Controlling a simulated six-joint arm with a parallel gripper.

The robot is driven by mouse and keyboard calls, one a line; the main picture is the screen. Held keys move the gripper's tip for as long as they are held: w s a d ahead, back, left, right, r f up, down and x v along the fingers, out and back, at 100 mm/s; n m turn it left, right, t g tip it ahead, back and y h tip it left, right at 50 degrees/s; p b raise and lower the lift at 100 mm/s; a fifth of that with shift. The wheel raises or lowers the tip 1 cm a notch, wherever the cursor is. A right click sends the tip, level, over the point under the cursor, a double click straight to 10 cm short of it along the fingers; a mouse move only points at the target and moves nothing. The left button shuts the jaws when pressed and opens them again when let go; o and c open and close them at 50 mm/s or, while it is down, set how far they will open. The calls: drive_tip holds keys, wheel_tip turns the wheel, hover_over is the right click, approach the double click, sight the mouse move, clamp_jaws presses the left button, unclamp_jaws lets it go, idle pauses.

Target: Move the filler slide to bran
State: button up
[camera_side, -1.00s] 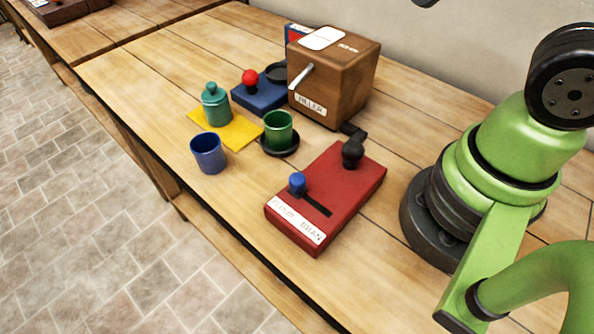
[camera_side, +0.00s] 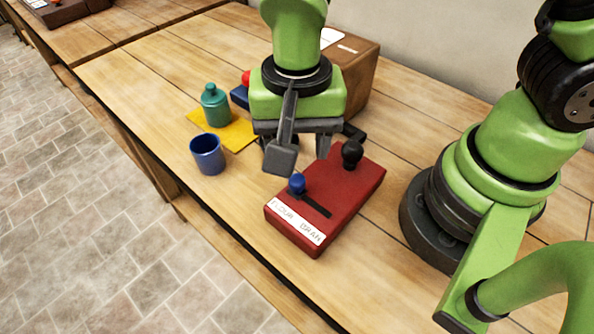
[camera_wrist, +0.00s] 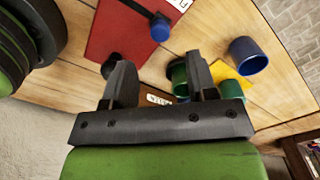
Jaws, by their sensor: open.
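The filler slide is a blue knob (camera_side: 297,184) at the left, FLOUR end of a dark slot in a red box (camera_side: 345,205). A white label (camera_side: 296,222) on the box's front reads FLOUR at left and BRAN at right. The blue knob also shows at the top of the wrist view (camera_wrist: 160,28). My gripper (camera_side: 303,165) is open and empty, pointing down above and behind the red box, apart from the knob. Its two fingers show in the wrist view (camera_wrist: 160,75).
A black ball knob (camera_side: 352,152) stands at the red box's back. A blue cup (camera_side: 208,153), a teal jar (camera_side: 214,105) on a yellow mat (camera_side: 240,136) and the brown filler box (camera_side: 362,80) stand nearby. My gripper hides the green cup in the side view.

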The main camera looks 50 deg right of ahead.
sight(297, 178)
wheel_tip(297, 178, down, 7)
drive_tip(key=shift+r, duration=0.1)
drive_tip(key=shift+c, duration=0.5)
